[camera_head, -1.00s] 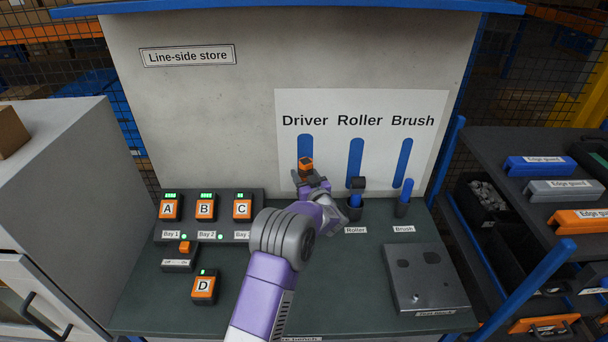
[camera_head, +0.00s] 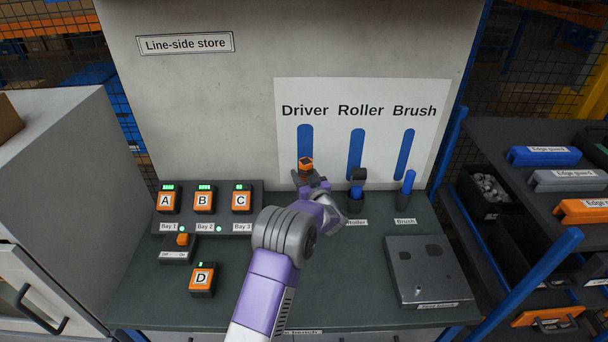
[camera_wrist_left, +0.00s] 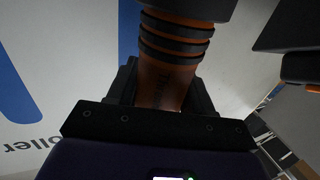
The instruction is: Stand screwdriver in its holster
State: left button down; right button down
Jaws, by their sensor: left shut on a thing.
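My left gripper (camera_head: 312,184) is at the back of the bench, in front of the board below the word Driver. It is shut on the screwdriver (camera_head: 306,165), whose orange and black top sticks up above the jaws. In the left wrist view the orange handle with black rings (camera_wrist_left: 172,60) stands between the fingers. The screwdriver looks about upright. Its lower end and the Driver holster are hidden behind my gripper and arm. My right gripper is in neither view.
The roller (camera_head: 357,184) and the brush (camera_head: 408,183) stand in their holders just right of my gripper. Battery packs (camera_head: 204,200) sit in chargers at the left, with pack D (camera_head: 202,279) in front. A grey metal plate (camera_head: 427,270) lies at the right. The bench front centre-right is clear.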

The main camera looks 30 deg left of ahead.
pick_arm(q)
jog(key=shift+r, duration=0.15)
jog(key=shift+c, duration=1.8)
grip_release()
jog(key=shift+f, duration=0.2)
jog(key=v, duration=0.7)
jog(key=shift+s+d+p, duration=0.15)
jog(key=shift+d+p, duration=0.1)
jog(key=shift+p, duration=0.05)
jog(key=shift+r, duration=0.15)
